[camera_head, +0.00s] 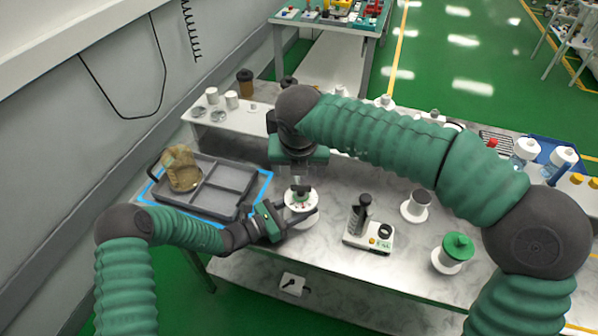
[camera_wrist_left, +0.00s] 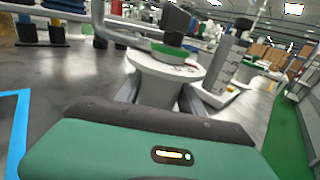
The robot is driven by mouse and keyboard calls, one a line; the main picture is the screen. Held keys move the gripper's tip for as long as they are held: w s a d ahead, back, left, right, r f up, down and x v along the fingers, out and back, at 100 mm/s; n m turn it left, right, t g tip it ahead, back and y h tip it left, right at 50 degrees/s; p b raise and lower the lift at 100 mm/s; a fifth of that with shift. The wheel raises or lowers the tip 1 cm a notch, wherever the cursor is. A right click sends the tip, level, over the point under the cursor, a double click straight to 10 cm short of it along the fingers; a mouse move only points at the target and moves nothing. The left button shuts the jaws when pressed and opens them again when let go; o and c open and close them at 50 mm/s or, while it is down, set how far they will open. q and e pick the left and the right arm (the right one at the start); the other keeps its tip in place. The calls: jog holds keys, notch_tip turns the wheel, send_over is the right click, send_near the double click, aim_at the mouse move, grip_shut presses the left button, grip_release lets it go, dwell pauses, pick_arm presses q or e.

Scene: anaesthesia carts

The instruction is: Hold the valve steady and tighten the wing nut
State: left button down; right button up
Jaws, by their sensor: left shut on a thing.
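The valve (camera_head: 297,207) is a white round body with small red marks on its top face, upright on the bench. It also shows in the left wrist view (camera_wrist_left: 160,82), spool-shaped with a wide rim. My left gripper (camera_head: 294,219) is shut on the valve from the left and front, a finger on either side. My right gripper (camera_head: 300,186) points straight down over the middle of the valve's top. A green ring (camera_wrist_left: 170,49) shows on the valve top under the dark right gripper tip. I cannot make out the wing nut or whether the right fingers are closed.
A grey divided tray (camera_head: 205,205) with a brown bag (camera_head: 181,168) lies left, inside a blue outline.

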pick_arm(q)
jog(key=c, duration=0.6)
grip_release()
